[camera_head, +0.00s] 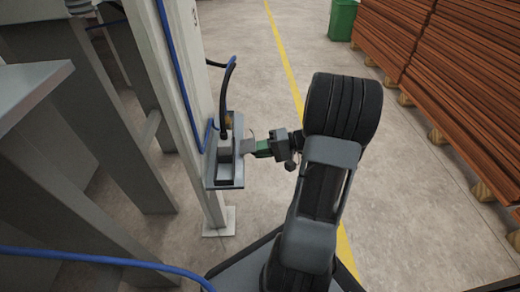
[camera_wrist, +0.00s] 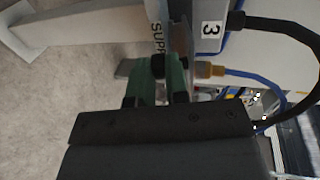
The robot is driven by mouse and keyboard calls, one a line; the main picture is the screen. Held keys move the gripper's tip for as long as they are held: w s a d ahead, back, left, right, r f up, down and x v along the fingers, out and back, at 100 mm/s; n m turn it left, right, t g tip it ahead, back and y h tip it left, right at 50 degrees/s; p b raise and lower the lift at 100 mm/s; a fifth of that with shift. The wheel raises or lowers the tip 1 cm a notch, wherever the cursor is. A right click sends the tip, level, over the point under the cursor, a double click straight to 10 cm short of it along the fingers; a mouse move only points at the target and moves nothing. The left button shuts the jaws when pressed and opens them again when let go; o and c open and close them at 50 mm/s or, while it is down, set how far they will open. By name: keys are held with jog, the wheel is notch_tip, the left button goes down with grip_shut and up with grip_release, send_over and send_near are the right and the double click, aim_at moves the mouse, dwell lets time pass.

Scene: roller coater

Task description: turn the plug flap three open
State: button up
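The plug unit (camera_head: 227,165) is a grey box on a plate fixed to the pale post. A light grey piece (camera_head: 247,141), which looks like its flap, sticks out on the right side. My gripper (camera_head: 258,148) has green fingers and reaches in from the right, at or against this piece.
A black cable (camera_head: 228,85) and a blue hose (camera_head: 178,75) run to the unit; a brass fitting (camera_wrist: 208,70) sits beside the fingers. Grey machine legs (camera_head: 110,110) stand left. Stacked brown boards (camera_head: 450,80) and a green bin (camera_head: 342,20) stand right. Floor between is clear.

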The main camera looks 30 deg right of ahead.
jog(key=shift+o, duration=0.7)
jog(key=p+v, duration=0.4)
jog(key=v, duration=0.9)
jog(key=shift+s+d+p, duration=0.15)
jog(key=shift+d+p, duration=0.15)
